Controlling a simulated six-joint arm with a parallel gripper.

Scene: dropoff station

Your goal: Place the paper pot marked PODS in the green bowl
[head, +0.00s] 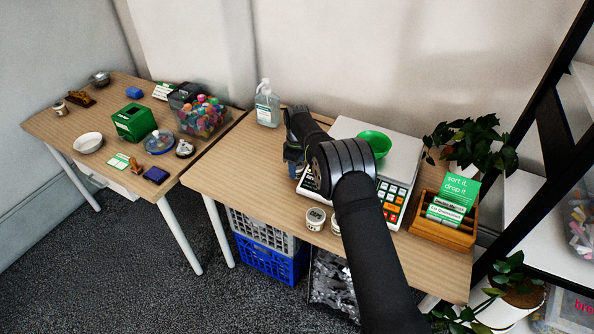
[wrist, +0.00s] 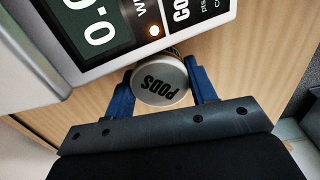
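The paper pot marked PODS (wrist: 161,84) shows in the wrist view, its round pale lid between the two blue fingers of my gripper (wrist: 160,75). Both fingers meet its sides, so my gripper looks shut on it. The scale's edge and display lie just beyond it. In the head view my gripper (head: 293,152) is at the left side of the scale, partly hidden by my own arm; the held pot is hard to make out there. The green bowl (head: 375,141) sits on the scale's plate, right of my gripper, its inside facing up.
The scale (head: 404,160) stands on the wooden table. Another small pot (head: 316,218) stands at the table's front edge, with one beside it partly behind my arm. A sanitizer bottle (head: 266,105) stands at back left. A wooden card box (head: 444,219) and a plant are right.

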